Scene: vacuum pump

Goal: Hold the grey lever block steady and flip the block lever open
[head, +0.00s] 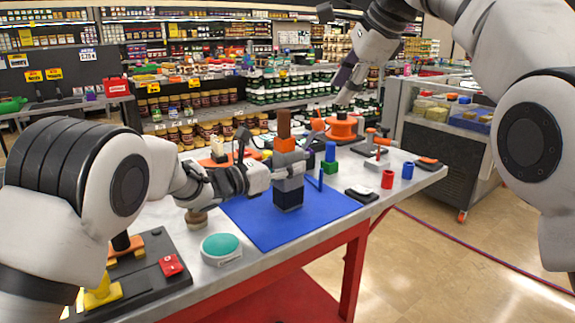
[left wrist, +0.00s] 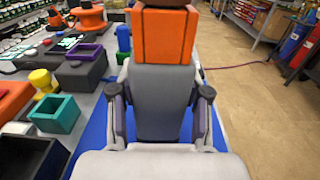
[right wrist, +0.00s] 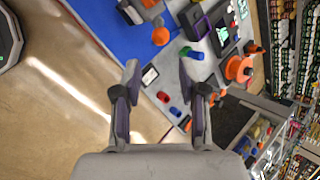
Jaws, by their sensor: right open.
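The grey lever block (head: 290,163) stands upright in a stack on the blue mat (head: 253,228), above a dark navy base (head: 288,198). An orange section (head: 286,145) and an upright brown piece (head: 284,122) rise from its top. I cannot tell where the lever's hinge is. My left gripper (head: 268,177) reaches the stack from the left. In the left wrist view, its fingers close on both sides of the grey block (left wrist: 163,100), with the orange section (left wrist: 165,35) above. My right gripper (head: 343,82) is open and empty, high behind and right of the stack; its spread fingers show in the right wrist view (right wrist: 163,105).
A teal-topped button (head: 222,245) sits at the table's front edge. Red (head: 388,179) and blue (head: 407,171) cylinders and a dark pad (head: 361,194) are on the right side. An orange round fixture (head: 341,128) stands behind. Blue and green blocks (head: 330,160) stand beside the stack.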

